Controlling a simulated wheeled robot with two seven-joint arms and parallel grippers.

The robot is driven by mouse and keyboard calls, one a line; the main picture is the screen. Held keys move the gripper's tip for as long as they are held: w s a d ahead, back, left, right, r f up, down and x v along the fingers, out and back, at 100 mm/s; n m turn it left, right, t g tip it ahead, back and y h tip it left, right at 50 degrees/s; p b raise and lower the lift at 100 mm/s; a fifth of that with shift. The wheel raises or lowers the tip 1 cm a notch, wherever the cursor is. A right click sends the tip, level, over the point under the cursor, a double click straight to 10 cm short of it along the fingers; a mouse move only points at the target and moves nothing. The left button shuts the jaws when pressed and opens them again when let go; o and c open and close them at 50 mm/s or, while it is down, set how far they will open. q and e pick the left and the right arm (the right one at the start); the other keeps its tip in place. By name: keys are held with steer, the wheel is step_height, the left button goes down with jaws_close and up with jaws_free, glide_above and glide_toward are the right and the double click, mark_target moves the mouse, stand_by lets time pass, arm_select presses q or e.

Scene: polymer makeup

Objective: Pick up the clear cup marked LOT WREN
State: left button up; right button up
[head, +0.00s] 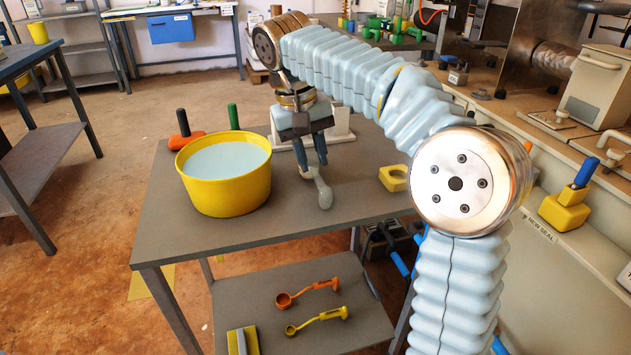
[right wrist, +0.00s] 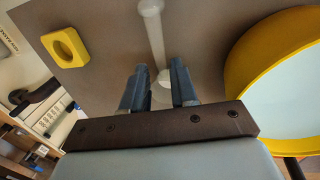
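I cannot make out a clear cup marked LOT WREN in either view. My right gripper (head: 313,172) points down over the grey table, right of the yellow tub (head: 226,198). Its two fingers are apart, and it looks open in the right wrist view (right wrist: 160,85). A pale grey rod with rounded ends (head: 324,193) lies at the fingertips. In the right wrist view the rod (right wrist: 154,30) runs away from the gap between the fingers, and I see no finger clearly pressed on it. My left gripper is not in view.
The grey table (head: 190,248) also bears a yellow block with a hole (head: 393,178), an orange-based tool (head: 184,130) and a white stand (head: 341,128). Orange (head: 308,292) and yellow (head: 316,320) scoops lie on the lower shelf. A cluttered counter (head: 570,225) runs along the right.

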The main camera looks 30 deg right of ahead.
mark_target(315, 171)
steer(key=f, duration=0.4)
steer(key=shift+s+d+f+b, duration=0.1)
steer(key=shift+d+f+b, duration=0.25)
steer(key=shift+d, duration=0.05)
steer(key=shift+c, duration=0.4)
jaws_close()
steer(key=shift+r, duration=0.1)
